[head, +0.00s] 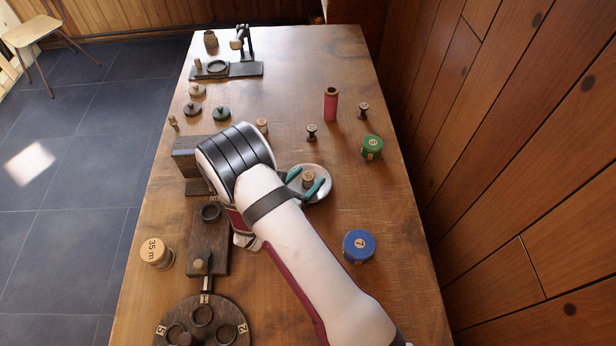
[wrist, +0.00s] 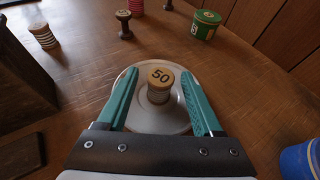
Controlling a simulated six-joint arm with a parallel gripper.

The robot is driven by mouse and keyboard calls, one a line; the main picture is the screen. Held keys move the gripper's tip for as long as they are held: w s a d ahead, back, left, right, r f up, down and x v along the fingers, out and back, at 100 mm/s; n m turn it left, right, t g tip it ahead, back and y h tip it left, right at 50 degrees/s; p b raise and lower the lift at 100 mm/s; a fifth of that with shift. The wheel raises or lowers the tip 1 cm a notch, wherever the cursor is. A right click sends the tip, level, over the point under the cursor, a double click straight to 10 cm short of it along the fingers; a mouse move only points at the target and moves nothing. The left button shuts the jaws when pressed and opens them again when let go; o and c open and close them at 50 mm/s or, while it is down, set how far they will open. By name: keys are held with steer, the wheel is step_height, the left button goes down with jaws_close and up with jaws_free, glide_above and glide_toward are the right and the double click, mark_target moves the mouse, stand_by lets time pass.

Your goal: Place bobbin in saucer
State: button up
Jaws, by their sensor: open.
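A pale bobbin (head: 308,178) stands upright on the light round saucer (head: 312,168). In the wrist view the bobbin (wrist: 160,82) shows a tan top marked 50 and sits near the middle of the saucer (wrist: 150,124). My gripper (head: 305,181) has teal fingers and is open. In the wrist view the fingers of my gripper (wrist: 158,77) lie on either side of the bobbin, with a clear gap on both sides. The fingers hide parts of the saucer's left and right rim.
A blue tin (head: 359,246) stands right of my arm, and a green tin (head: 372,147) farther back. Dark spools (head: 311,132) and a tall red spool (head: 331,104) stand behind the saucer. A dark wooden block (head: 187,160) is left of my gripper. Wood is clear right of the saucer.

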steer(key=v, duration=1.1)
steer(key=shift+a, duration=0.1)
steer(key=s+d+r+m+g+h, duration=0.1)
steer(key=s+d+r+m+g, duration=0.5)
steer(key=d+m, duration=0.35)
steer(key=s+d+r+m+g+h, duration=0.1)
steer(key=s+d+r+m+g, duration=0.45)
steer(key=d+m, duration=0.35)
steer(key=s+a+r+m+y, duration=0.4)
steer(key=s+a+m+y, duration=0.4)
steer(key=m, duration=0.8)
steer(key=s+y, duration=0.3)
steer(key=shift+s+a+r, duration=0.3)
steer(key=shift+a+r, duration=0.1)
